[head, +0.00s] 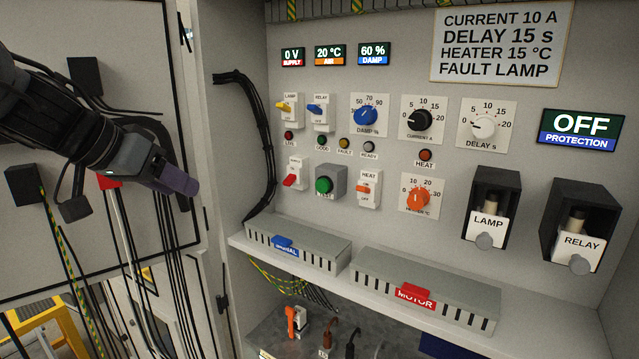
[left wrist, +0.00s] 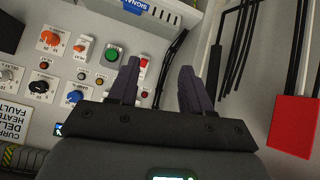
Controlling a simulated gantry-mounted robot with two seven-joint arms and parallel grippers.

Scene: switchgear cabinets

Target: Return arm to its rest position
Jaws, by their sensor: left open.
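My left gripper (head: 176,182) hangs in front of the open cabinet door at the left of the head view, apart from the switch panel. In the left wrist view its two dark purple fingers (left wrist: 160,88) are spread with nothing between them. The control panel (head: 340,82) fills the right of the head view. It carries a lamp switch (head: 288,109), a relay switch (head: 318,112), a red supply switch (head: 294,175), a green button (head: 326,185) and several dials. My right gripper is in neither view.
The open door (head: 60,255) with black cables stands behind my left arm. A red-handled tool or part (head: 108,181) is on it, and a red block (left wrist: 294,125) shows in the left wrist view. A ledge with slotted ducts (head: 425,290) juts out below the panel. A yellow stand (head: 40,325) is low left.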

